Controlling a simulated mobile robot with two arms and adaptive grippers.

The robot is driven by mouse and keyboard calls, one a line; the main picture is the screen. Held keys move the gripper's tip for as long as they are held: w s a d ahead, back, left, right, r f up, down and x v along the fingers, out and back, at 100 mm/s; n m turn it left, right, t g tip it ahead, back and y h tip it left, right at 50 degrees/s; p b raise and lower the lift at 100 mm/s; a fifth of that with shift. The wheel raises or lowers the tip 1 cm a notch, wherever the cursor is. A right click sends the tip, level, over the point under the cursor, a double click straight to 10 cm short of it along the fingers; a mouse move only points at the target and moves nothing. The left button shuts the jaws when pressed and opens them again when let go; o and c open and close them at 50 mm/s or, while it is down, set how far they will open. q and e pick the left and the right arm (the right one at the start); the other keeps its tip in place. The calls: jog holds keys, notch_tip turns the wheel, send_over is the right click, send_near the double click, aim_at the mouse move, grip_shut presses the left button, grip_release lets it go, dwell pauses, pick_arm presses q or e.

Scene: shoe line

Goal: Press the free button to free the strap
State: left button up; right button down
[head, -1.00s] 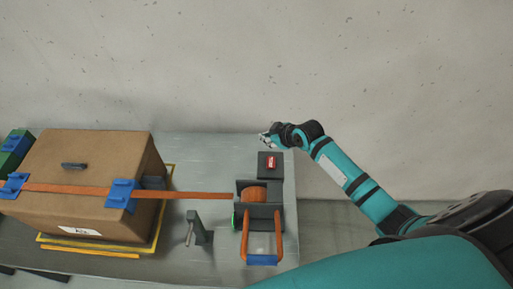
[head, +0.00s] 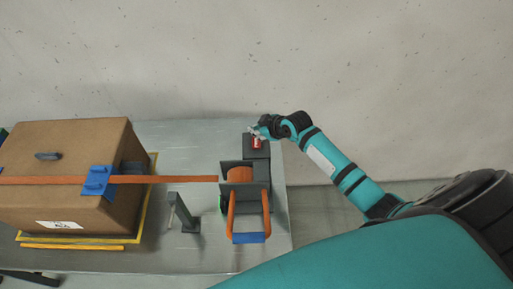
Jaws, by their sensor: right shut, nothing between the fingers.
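The red button (head: 257,143) sits on top of a dark box (head: 259,153) behind the ratchet. My right gripper (head: 254,133) is shut and empty, at the back edge of the button and partly over it; I cannot tell whether it touches. The orange strap (head: 165,179) runs straight from the cardboard box (head: 85,170) to the dark ratchet (head: 240,174), where some of it is wound. The ratchet's orange handle with a blue grip (head: 248,238) points toward the front. My left gripper is not in view.
Blue corner protectors (head: 98,183) sit under the strap on the box. A yellow frame (head: 150,200) surrounds the box's base. A grey post with a lever (head: 182,214) stands between box and ratchet. A concrete wall (head: 250,60) is behind the table.

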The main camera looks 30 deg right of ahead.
aim_at(256, 142)
notch_tip(256, 142, down, 2)
jog(key=shift+w+f+b, duration=0.1)
jog(key=shift+f+b, duration=0.15)
jog(key=shift+b, duration=0.2)
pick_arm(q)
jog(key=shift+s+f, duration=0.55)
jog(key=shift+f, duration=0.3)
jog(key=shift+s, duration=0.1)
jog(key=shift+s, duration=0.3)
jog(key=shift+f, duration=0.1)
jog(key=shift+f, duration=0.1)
pick_arm(e)
jog(key=shift+f, duration=0.4)
